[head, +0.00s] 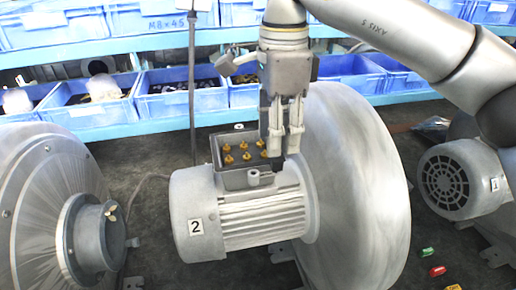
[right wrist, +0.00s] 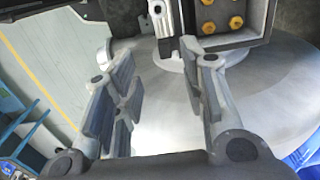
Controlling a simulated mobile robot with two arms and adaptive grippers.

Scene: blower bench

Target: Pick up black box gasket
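The open grey terminal box (head: 234,180) sits on top of the motor marked 2 (head: 262,222), with several brass terminals inside. Its rim looks dark in places, but I cannot tell a separate black gasket from the box edge or shadow. My right gripper (head: 284,148) points down at the right side of the box, close to its rim. In the right wrist view its fingers (right wrist: 165,68) are spread apart with nothing seen between them. The terminals (right wrist: 208,27) and part of the box show at the top right there. My left gripper is out of view.
The large round blower housing (head: 365,190) stands right behind the gripper. Another blower (head: 45,210) is at left and another motor (head: 460,178) at right. Blue bins (head: 180,103) line the back. Small green (head: 427,252) and red (head: 437,271) pieces lie on the dark bench.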

